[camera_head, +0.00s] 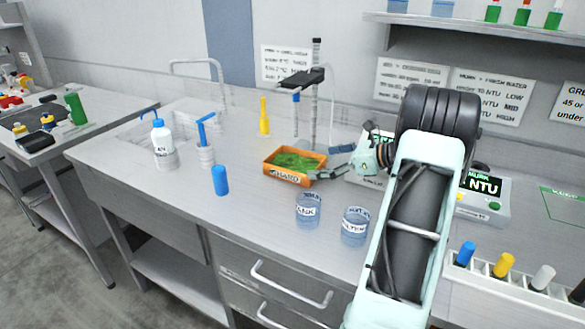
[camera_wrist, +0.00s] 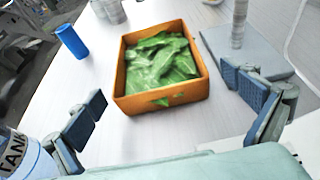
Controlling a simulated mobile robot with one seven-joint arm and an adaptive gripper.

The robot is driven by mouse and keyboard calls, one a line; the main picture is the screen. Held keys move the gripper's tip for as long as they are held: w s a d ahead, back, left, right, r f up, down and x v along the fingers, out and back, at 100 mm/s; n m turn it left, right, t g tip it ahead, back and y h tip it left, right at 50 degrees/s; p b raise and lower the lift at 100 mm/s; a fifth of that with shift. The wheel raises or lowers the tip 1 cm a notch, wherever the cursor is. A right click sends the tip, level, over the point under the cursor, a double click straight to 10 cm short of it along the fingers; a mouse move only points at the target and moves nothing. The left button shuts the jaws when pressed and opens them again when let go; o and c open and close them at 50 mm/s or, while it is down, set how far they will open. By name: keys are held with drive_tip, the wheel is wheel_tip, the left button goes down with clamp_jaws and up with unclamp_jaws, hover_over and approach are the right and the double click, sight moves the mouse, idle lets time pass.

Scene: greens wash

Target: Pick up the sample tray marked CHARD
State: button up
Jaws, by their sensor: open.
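The sample tray (camera_head: 289,180) is an orange box filled with green leaves, standing on the grey bench. A white label with dark letters shows on its front; I cannot read it with certainty. The tray also shows in the wrist view (camera_wrist: 124,89), just ahead of my gripper and between the lines of its two fingers. My gripper (camera_wrist: 172,108) is open, its blue-grey pads wide apart and empty. In the head view my gripper (camera_head: 328,162) is at the tray's right side; I cannot tell whether it touches.
Two glass beakers, one (camera_head: 308,211) and another (camera_head: 355,226), stand in front of the tray. A blue cylinder (camera_head: 220,181) is to its left. A stand (camera_head: 315,100) rises behind. Bench surface left of the tray is mostly free.

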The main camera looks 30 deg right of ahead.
sight(295, 170)
drive_tip(key=x, duration=0.3)
drive_tip(key=shift+w+a+f, duration=0.2)
drive_tip(key=shift+w+a, duration=0.05)
drive_tip(key=x, duration=0.5)
drive_tip(key=shift+w+a+r, duration=0.1)
drive_tip(key=shift+a+r, duration=0.05)
drive_tip(key=shift+a, duration=0.1)
drive_tip(key=c, duration=1)
